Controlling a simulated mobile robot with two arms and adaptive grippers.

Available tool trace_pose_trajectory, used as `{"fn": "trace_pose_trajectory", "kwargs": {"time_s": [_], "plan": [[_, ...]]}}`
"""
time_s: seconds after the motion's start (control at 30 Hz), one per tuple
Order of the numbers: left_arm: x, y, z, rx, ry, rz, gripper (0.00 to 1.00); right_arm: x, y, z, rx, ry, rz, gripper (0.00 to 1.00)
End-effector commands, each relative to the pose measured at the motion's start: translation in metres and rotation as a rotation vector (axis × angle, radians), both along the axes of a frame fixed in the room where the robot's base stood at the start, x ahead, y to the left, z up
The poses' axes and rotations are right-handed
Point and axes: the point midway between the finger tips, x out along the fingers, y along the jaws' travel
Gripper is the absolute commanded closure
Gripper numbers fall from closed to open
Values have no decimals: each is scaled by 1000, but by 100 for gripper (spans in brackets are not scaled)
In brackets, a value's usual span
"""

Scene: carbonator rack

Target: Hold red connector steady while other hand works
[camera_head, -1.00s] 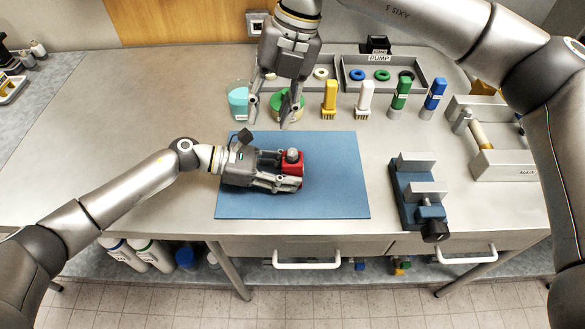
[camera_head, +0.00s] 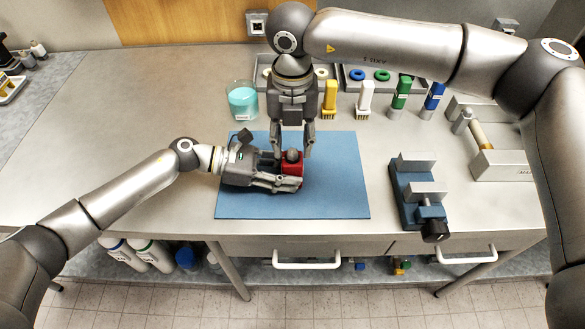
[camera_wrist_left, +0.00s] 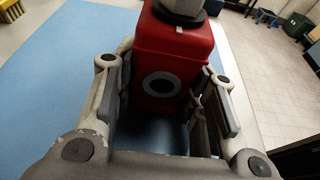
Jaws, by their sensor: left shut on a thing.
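The red connector (camera_head: 289,169) is over the blue mat (camera_head: 336,190), with a grey rounded top (camera_head: 292,154). My left gripper (camera_head: 290,178) reaches in from the left and is shut on the connector. In the left wrist view the red connector (camera_wrist_left: 174,62) stands between the two fingers, with a grey-ringed round port facing the camera and a grey part on top. My right gripper (camera_head: 294,150) points down from above, its fingers apart on either side of the grey top, with gaps visible. The fingers partly hide the connector.
A blue vise (camera_head: 408,190) stands right of the mat. Behind are a beaker of teal liquid (camera_head: 243,100), yellow (camera_head: 330,98), white (camera_head: 364,98), green (camera_head: 400,95) and blue (camera_head: 433,97) tools, and trays of rings. A roller fixture (camera_head: 500,165) is at right.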

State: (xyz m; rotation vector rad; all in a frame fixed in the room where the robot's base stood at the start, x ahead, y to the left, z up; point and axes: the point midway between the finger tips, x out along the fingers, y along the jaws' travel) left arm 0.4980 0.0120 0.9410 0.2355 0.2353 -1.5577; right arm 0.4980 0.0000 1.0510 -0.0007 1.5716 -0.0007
Motion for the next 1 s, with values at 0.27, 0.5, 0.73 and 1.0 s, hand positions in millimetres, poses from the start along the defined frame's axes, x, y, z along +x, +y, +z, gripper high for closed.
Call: {"fn": "trace_pose_trajectory", "kwargs": {"time_s": [0.27, 0.5, 0.73, 1.0], "plan": [[0, 0, -1, 1, 1, -1, 74, 0, 0, -20, 1, 0, 0, 61], [0, 0, -1, 1, 1, -1, 74, 0, 0, -25, 0, -1, 0, 61], [0, 0, -1, 1, 1, -1, 74, 0, 0, -25, 1, -1, 0, 65], [0, 0, -1, 1, 1, -1, 74, 0, 0, -25, 1, -1, 0, 100]]}}
